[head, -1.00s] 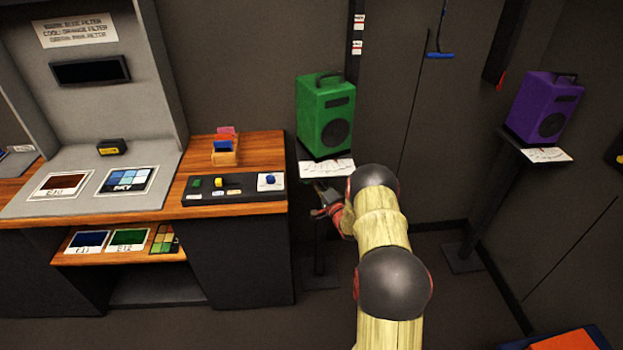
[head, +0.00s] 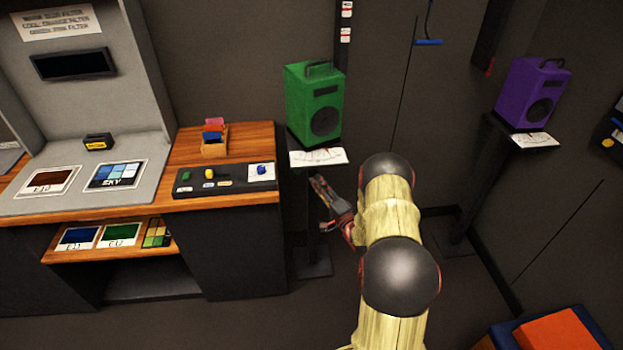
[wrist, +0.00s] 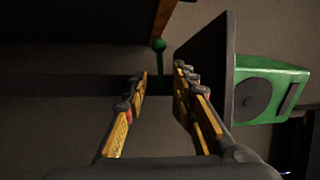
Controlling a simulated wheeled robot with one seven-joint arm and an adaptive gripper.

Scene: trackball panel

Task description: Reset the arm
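My gripper (head: 320,188) shows in the head view at the end of my arm, below and in front of the small shelf under the green speaker (head: 314,105). In the wrist view the two fingers of my gripper (wrist: 160,95) stand apart with nothing held between them. The green speaker also shows at the right of the wrist view (wrist: 270,88), beside the dark shelf plate (wrist: 208,70). The panel (head: 226,180) with a green knob, a yellow knob and a blue ball lies on the wooden desk, left of my gripper.
A purple speaker (head: 530,95) stands on a dark stand at the right. An orange and blue block (head: 555,335) is at the lower right. Floor is free around my arm.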

